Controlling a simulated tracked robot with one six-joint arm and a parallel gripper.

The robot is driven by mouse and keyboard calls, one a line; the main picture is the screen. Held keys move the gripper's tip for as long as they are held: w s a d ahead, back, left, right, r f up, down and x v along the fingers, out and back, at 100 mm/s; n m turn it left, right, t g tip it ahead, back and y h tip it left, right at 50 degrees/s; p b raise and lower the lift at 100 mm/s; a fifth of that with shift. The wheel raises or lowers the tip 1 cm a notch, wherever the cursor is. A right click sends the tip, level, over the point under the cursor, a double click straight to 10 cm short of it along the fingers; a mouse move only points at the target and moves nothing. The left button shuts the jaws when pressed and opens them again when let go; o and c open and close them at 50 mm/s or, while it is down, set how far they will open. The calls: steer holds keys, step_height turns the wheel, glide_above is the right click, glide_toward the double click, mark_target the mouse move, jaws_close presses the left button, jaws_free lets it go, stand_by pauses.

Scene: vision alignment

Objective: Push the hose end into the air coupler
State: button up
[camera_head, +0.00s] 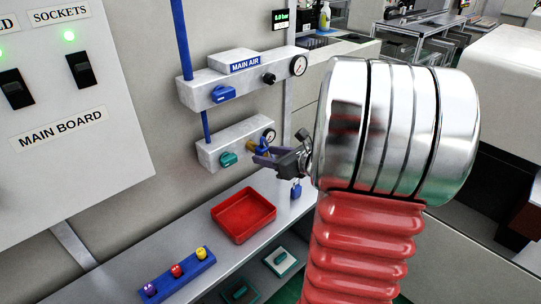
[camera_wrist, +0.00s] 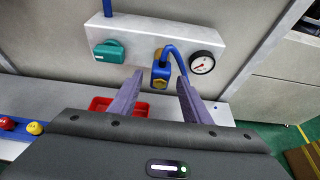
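The lower grey air block (camera_head: 215,155) is on the wall, with a teal valve handle and a gauge. A brass fitting, seemingly the air coupler (camera_head: 250,147), sticks out of its front; it is partly hidden in the wrist view (camera_wrist: 158,54). The hose end (camera_wrist: 160,76), a blue body with a brass hex face, appears just in front of or below the fitting. The blue hose (camera_wrist: 172,47) arches over it and drops behind my right finger. My gripper (camera_wrist: 160,78) is open, with its fingers on either side of the hose end and gaps showing. Contact between hose end and coupler cannot be told.
The MAIN AIR block (camera_head: 245,85) is above. A red tray (camera_head: 243,215) sits on the shelf below, beside a blue rail (camera_head: 178,276) with coloured buttons. The main board (camera_head: 70,110) fills the left.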

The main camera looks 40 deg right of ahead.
steer(key=shift+s, duration=0.1)
steer(key=v, duration=1.3)
steer(key=shift+s+r, duration=0.15)
steer(key=shift+s, duration=0.05)
steer(key=shift+a, duration=0.1)
stand_by(0.5)
steer(key=a+f+n+g+y, duration=0.1)
steer(key=a+f+n+g, duration=0.3)
steer(key=a+n, duration=0.5)
steer(key=a+f+n+g+y, duration=0.1)
steer(key=a+f+n+g, duration=0.3)
steer(key=a+n, duration=0.45)
steer(key=s+a+r+n+h, duration=0.1)
steer(key=a+r+n, duration=0.3)
steer(key=n, duration=0.5)
steer(key=s+a+r+n+h, duration=0.1)
steer(key=s+a+r+n, duration=0.2)
steer(key=a+n, duration=0.6)
steer(key=shift+s+a+r, duration=0.3)
steer(key=shift+s+r, duration=0.05)
steer(key=shift+r, duration=0.3)
